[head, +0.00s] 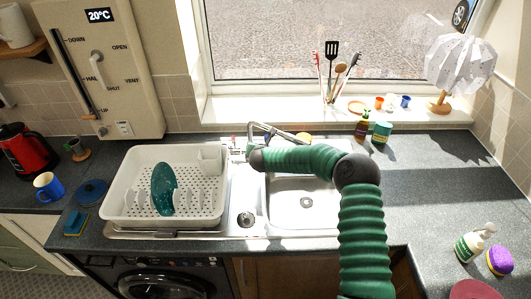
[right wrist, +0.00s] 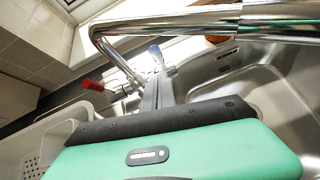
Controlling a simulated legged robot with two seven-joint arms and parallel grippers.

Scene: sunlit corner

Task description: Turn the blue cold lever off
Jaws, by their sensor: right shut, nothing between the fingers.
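The chrome tap (head: 277,131) stands behind the sink; its spout crosses the top of the right wrist view (right wrist: 185,20). The blue cold lever (right wrist: 156,54) points up, just beyond my right fingertips. The red lever (right wrist: 93,85) sticks out to the left of it in that view. My right gripper (right wrist: 155,78) is shut and empty, its narrow fingers pointing at the base of the blue lever. I cannot tell whether they touch it. In the head view my green arm reaches over the sink to the tap and hides part of it. My left gripper is not in view.
A white dish rack (head: 113,206) with a teal plate (head: 163,187) stands left of the sink basin (head: 290,213). The spout lies close above my right gripper. The counter to the right is mostly clear.

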